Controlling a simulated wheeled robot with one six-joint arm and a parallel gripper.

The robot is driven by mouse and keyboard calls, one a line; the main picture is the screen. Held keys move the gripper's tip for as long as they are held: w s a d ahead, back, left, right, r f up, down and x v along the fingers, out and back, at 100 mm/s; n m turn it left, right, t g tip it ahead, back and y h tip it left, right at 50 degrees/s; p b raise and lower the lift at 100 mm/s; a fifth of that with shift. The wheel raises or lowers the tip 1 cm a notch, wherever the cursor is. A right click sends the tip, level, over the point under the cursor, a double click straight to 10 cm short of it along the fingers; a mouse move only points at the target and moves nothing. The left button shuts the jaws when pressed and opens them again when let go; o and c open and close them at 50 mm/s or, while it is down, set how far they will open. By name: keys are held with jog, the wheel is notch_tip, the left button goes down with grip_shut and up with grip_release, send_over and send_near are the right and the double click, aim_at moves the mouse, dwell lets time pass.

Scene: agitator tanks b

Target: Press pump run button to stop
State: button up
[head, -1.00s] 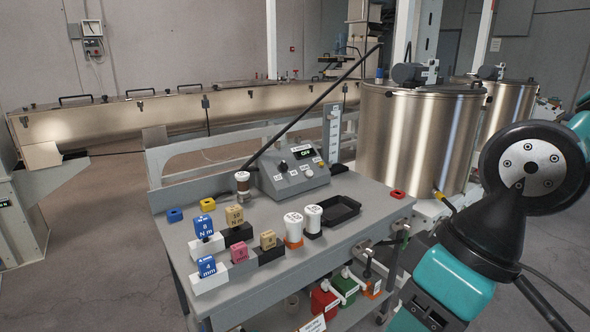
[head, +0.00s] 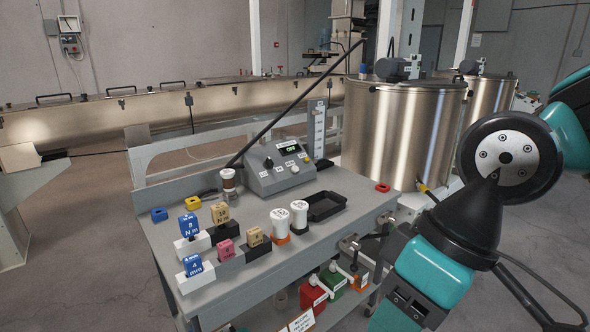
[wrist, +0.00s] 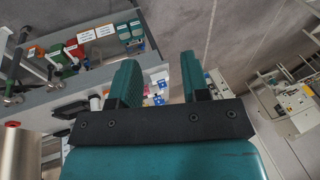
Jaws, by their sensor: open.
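A grey sloped control box (head: 278,180) stands at the back of the grey table, with a small lit display (head: 293,149), knobs and small labels on its face. The labels are too small to read, so I cannot tell which control is the pump run button. My gripper (wrist: 158,78) is open and empty in the wrist view, its two teal fingers apart. In the head view my arm is at the right, in front of the tanks and well away from the box; the fingertips are not clear there. The control box is not clearly visible in the wrist view.
A dark rod slants up behind the box. A steel tank (head: 395,135) stands behind the table's right end. Floor is open at left.

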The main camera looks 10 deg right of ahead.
jog(key=shift+c, duration=0.2)
grip_shut()
dwell(1.5)
